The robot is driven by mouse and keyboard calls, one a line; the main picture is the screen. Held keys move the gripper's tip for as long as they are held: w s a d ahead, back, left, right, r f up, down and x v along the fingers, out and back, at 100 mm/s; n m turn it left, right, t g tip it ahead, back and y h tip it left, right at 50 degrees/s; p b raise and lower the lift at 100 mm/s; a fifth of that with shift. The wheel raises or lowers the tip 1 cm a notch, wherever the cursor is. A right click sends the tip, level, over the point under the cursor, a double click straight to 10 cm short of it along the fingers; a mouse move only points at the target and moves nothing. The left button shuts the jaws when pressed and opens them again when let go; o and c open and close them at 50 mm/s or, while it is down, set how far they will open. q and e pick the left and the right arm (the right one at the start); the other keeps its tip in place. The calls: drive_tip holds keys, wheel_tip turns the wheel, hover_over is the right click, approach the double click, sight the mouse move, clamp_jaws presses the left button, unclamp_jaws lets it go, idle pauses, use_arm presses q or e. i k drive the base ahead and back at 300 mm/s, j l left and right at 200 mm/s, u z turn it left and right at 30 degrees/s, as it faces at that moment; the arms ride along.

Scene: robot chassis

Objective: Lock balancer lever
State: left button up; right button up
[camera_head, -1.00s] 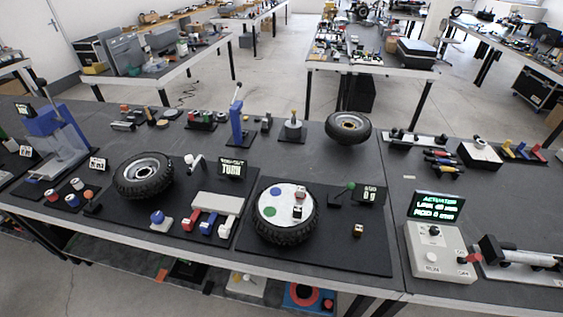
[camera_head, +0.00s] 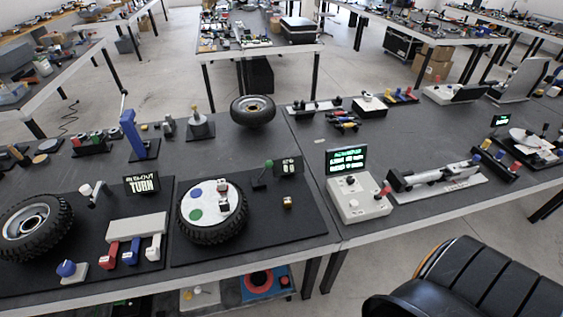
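A small lever with a green knob (camera_head: 268,164) stands on a dark mat behind and to the right of a wheel. It tilts slightly to the right. I take it to be the balancer lever, but no readable label confirms this. The wheel (camera_head: 211,233) lies flat, with a black tire and a white disc carrying blue and green dots and small blocks. A small dark display (camera_head: 289,166) with pale digits stands right of the lever.
A grey control box (camera_head: 358,205) with a lit green-text screen stands on the adjoining table to the right. A second wheel (camera_head: 35,228) and a "TURN" display (camera_head: 142,185) are at left.

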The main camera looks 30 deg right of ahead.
sight(269, 164)
drive_tip(key=k+l, duration=0.1)
drive_tip(key=l, duration=1.05)
drive_tip(key=k+l, duration=0.15)
drive_tip(key=l, duration=1.05)
drive_tip(key=k+l+u, duration=0.1)
drive_tip(key=l, duration=0.45)
drive_tip(key=k+l, duration=0.05)
